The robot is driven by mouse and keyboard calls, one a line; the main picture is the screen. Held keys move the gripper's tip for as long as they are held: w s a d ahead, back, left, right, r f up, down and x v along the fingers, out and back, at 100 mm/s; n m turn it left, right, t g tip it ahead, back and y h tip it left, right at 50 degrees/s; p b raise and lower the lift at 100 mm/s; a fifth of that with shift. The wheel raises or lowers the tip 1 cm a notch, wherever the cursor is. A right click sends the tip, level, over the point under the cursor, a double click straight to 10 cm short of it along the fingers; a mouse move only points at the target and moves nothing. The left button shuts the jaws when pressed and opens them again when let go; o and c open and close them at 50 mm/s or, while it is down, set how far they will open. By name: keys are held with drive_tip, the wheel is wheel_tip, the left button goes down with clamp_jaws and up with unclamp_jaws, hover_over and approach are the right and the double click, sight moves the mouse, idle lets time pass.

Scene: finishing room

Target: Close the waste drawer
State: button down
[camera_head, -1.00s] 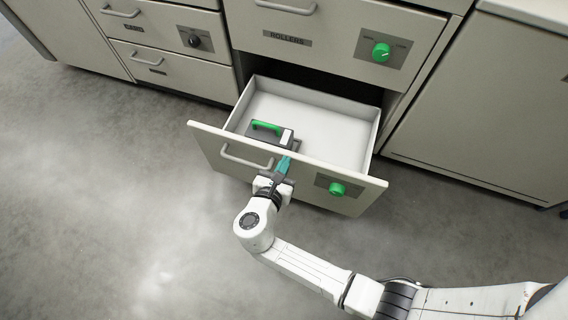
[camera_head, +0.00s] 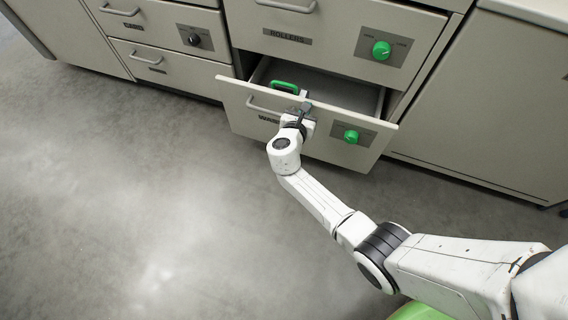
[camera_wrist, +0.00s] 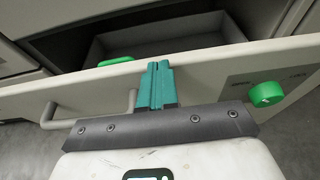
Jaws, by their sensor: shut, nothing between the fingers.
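The waste drawer (camera_head: 335,148) is the lower drawer under the one labelled ROLLERS, and it stands partly open. Its front has a bar handle (camera_head: 268,108) on the left and a green knob (camera_head: 351,136) on the right. A thing with a green handle (camera_head: 284,86) shows inside it. My gripper (camera_head: 306,101) is shut and empty at the top edge of the drawer front, between handle and knob. In the wrist view, the teal fingers (camera_wrist: 158,85) are together against or just before the drawer front (camera_wrist: 215,80); exact contact I cannot tell.
The ROLLERS drawer (camera_head: 330,40) above is closed. Closed drawers (camera_head: 165,65) with a black knob stand to the left. A plain cabinet (camera_head: 485,110) stands to the right. The grey floor (camera_head: 130,200) in front is clear.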

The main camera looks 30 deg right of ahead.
drive_tip(key=w+d+b, duration=0.2)
drive_tip(key=w+d, duration=0.3)
drive_tip(key=d, duration=0.3)
drive_tip(key=shift+w+b, duration=0.35)
drive_tip(key=shift+b, duration=0.05)
drive_tip(key=shift+a, duration=0.15)
